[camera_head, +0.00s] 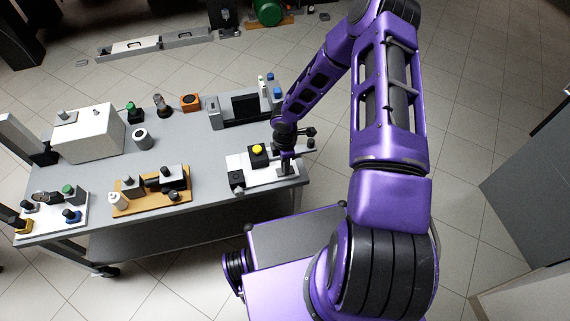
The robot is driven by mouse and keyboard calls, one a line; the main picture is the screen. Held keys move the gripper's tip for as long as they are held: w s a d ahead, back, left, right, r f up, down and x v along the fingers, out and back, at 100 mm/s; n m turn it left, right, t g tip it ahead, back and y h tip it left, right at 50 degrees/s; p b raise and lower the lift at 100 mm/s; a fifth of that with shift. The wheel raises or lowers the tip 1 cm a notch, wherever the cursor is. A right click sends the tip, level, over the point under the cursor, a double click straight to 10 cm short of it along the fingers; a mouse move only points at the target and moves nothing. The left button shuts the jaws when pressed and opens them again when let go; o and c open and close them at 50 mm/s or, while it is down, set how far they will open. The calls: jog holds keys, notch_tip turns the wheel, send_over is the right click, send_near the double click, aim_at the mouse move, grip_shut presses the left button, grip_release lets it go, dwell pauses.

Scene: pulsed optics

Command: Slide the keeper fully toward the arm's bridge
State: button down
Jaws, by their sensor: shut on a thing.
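A white base plate (262,179) lies at the right front corner of the cart's top. It carries a yellow round knob (258,149) on a black block and a small black block (236,179) at its left front. My gripper (286,165) points down over the plate's right part, to the right of the yellow knob. It is shut on a small part there, which looks like the keeper. The fingers mostly hide that part, and its exact position along the plate is too small to tell.
The grey cart top (205,158) also holds an orange-brown fixture (152,204), a white box (89,132), a white board with knobs at the left and a dark-panelled unit (246,107) behind. The cart's front edge runs close to the plate.

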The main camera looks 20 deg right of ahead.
aim_at(274, 174)
jog(key=a+b, duration=0.1)
jog(key=a, duration=0.2)
jog(key=shift+a+f, duration=0.1)
jog(key=shift+a, duration=0.4)
jog(key=c, duration=0.6)
grip_release()
jog(key=shift+a, duration=0.1)
